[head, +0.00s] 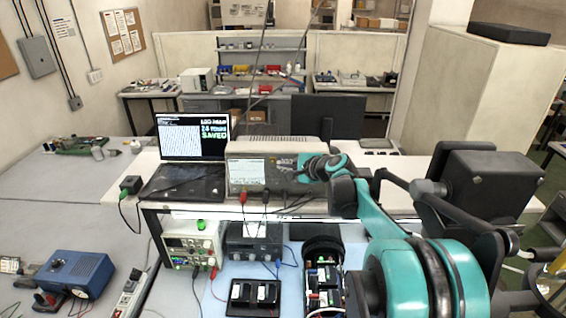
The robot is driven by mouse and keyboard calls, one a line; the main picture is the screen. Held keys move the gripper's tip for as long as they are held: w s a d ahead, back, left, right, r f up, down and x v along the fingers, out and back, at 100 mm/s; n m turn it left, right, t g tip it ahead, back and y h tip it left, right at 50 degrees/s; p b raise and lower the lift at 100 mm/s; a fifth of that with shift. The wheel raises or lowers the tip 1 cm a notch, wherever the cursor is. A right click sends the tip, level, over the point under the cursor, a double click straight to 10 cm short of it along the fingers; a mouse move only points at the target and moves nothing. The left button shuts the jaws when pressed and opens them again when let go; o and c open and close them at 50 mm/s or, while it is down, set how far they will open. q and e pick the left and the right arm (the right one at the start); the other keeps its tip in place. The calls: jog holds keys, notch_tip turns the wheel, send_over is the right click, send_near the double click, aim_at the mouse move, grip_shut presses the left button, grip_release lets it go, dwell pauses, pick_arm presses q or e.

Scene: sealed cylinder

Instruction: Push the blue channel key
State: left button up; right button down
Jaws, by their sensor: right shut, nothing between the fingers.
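The oscilloscope (245,185) stands on the raised shelf in the middle, its lit screen facing me. Its key panel is on the right of the screen. My right arm, teal and black, comes in from the right. My right gripper (287,173) is shut and empty, in front of the key panel. The gripper and wrist cover much of that panel. The blue channel key cannot be made out; I cannot tell whether the fingertips touch the panel. My left gripper is not in view.
A laptop (193,137) stands left of the oscilloscope and a dark monitor (335,117) behind it. Power supplies (192,246) sit below the shelf. A black cylinder (323,250) with electronics stands beside my arm. A blue box (75,272) lies at lower left.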

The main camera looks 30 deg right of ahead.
jog(key=shift+w+d, duration=0.1)
jog(key=shift+w, duration=0.05)
dwell(0.4)
jog(key=shift+s+a, duration=0.5)
jog(key=shift+s, duration=0.25)
jog(key=s+a, duration=0.3)
jog(key=s, duration=0.2)
dwell(0.5)
